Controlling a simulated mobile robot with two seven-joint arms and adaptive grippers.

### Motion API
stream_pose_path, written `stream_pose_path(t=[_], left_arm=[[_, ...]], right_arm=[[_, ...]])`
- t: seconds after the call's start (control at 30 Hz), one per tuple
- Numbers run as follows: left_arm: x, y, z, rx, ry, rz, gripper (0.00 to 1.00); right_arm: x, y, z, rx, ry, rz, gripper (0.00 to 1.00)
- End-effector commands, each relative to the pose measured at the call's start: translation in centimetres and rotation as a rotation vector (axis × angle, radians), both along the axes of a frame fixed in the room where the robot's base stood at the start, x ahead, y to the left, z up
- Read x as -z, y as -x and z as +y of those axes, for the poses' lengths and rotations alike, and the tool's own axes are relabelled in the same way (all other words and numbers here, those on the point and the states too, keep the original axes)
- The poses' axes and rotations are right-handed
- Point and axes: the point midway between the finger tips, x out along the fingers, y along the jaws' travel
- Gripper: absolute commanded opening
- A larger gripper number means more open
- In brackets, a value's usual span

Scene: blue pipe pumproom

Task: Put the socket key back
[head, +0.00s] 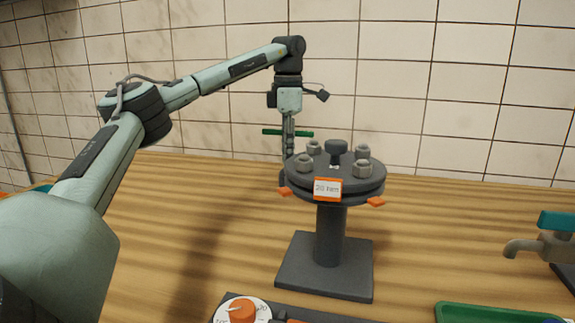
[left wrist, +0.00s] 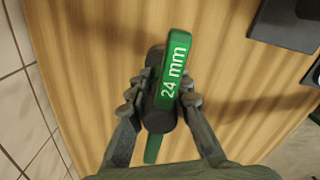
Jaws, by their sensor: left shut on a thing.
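The socket key (left wrist: 170,78) has a green crossbar marked 24 mm and a dark round shaft. My left gripper (left wrist: 160,100) is shut on it, with one finger on each side of the shaft just under the crossbar. In the head view the green crossbar (head: 303,134) lies level at my left gripper (head: 289,140). The key's dark shaft points down at the left rear edge of the round flange; its lower end is partly hidden, and I cannot tell whether they touch. My right gripper is not in view.
The dark flange (head: 345,181) stands on a post and square base (head: 325,283), with several grey nuts, a black knob and a 20 Nm tag. An orange dial (head: 242,311) is in front. A green tray (head: 490,313) and a tap (head: 540,245) are at right. The left bench is mostly clear.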

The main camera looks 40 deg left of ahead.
Motion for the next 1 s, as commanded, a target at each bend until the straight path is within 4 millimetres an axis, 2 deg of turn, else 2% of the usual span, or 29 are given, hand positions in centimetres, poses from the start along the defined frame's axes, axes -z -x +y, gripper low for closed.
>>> stream_pose_path(t=[0.2, 0.57, 0.6, 0.73, 0.77, 1.0], left_arm=[[3.0, 0.1, 0.1, 0.0, 0.001, 0.001, 0.0], [3.5, 0.1, 0.0, -0.001, 0.001, 0.0, 0.0], [3.6, 0.1, 0.1, -0.001, 0.001, 0.001, 0.21], [3.6, 0.1, 0.1, -0.001, 0.001, 0.001, 0.37], [3.6, 0.1, 0.1, -0.001, 0.001, 0.001, 0.4], [3.5, 0.1, 0.1, -0.001, 0.001, 0.001, 0.4]], right_arm=[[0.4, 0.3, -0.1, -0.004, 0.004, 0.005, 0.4], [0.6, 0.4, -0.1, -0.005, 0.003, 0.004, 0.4], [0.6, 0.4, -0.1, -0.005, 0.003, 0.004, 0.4], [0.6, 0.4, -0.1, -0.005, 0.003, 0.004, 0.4], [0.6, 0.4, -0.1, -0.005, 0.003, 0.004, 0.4], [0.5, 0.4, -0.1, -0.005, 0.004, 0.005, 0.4]])
